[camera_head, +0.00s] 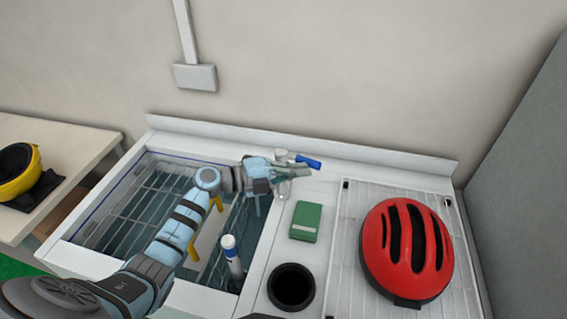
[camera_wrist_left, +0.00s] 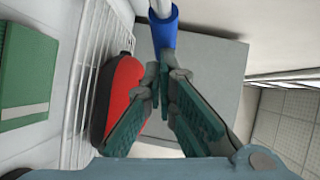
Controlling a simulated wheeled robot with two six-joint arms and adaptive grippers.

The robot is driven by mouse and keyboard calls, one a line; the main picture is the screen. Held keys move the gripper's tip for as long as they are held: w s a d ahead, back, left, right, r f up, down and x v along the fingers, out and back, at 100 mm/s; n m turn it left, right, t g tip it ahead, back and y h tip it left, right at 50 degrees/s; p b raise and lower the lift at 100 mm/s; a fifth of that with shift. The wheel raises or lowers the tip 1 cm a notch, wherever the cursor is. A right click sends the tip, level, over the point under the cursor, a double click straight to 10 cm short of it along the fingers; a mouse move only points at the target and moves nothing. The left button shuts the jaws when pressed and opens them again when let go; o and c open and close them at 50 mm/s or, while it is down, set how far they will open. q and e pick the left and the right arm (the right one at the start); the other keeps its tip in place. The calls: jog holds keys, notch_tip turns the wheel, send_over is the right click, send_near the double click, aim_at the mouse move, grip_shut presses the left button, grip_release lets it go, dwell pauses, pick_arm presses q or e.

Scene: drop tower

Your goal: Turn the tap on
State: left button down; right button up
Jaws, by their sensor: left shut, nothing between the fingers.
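The tap (camera_head: 282,155) stands at the back of the white counter, behind the sink. Its blue lever handle (camera_head: 308,162) points to the right. In the left wrist view the blue handle (camera_wrist_left: 165,32) hangs at the top, on a white stem, just beyond my fingertips. My left gripper (camera_head: 305,172) is shut and empty, just in front of the handle; its fingers also show in the left wrist view (camera_wrist_left: 163,75). I cannot tell whether the fingertips touch the handle. My left forearm and gripper hide part of the sink. My right gripper is out of view.
The sink (camera_head: 90,232) holds wire racks and a white-capped bottle (camera_head: 231,255). A green box (camera_head: 306,221), a round black opening (camera_head: 291,287) and a red helmet (camera_head: 407,250) on a wire rack (camera_head: 345,215) lie right of it. A grey panel (camera_head: 525,185) bounds the right.

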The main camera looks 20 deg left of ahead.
pick_arm(q)
jog(key=shift+w+d+r, duration=0.1)
jog(key=shift+w+d, duration=0.2)
jog(key=shift+w, duration=0.15)
jog(key=shift+w+d+f, duration=0.2)
jog(key=shift+w, duration=0.35)
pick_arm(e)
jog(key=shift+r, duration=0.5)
pick_arm(q)
jog(key=shift+s+d+r+p, duration=0.1)
jog(key=shift+s+r+p, duration=0.15)
jog(key=shift+p, duration=0.45)
jog(key=s+a+r+p, duration=0.1)
jog(key=s+a, duration=0.4)
jog(key=s, duration=0.6)
jog(key=shift+a+r+p, duration=0.3)
jog(key=shift+a, duration=0.1)
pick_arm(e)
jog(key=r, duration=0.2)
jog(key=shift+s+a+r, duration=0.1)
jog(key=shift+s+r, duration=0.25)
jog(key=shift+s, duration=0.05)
pick_arm(q)
jog(key=shift+d, duration=0.1)
